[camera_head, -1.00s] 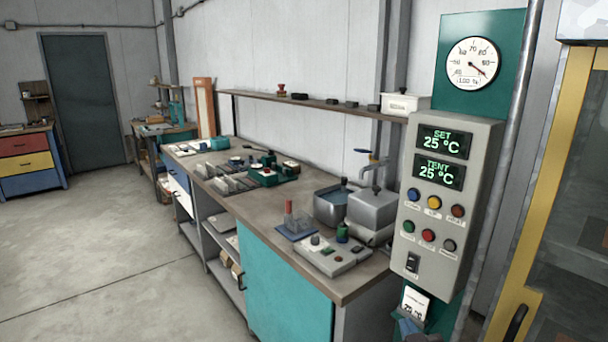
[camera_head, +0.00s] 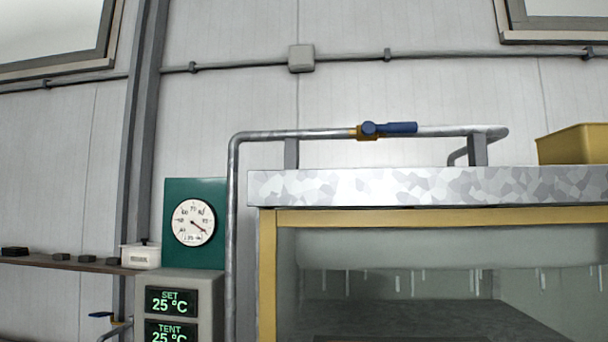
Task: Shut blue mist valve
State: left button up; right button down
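A blue lever valve (camera_head: 390,128) with a brass body sits on the grey pipe (camera_head: 290,134) above the galvanised top of a yellow-framed cabinet. Its blue handle points right and lies along the pipe. Neither of my grippers is in the head view.
The cabinet (camera_head: 266,270) has a glass front and fills the lower right. A yellow bin (camera_head: 575,145) stands on its top at the right. A round dial (camera_head: 193,222) on a green panel and a control box (camera_head: 206,284) reading 25 °C are left of it.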

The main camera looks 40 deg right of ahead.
aim_at(369, 128)
jog(key=k+l+z, duration=0.1)
jog(key=z, duration=1.65)
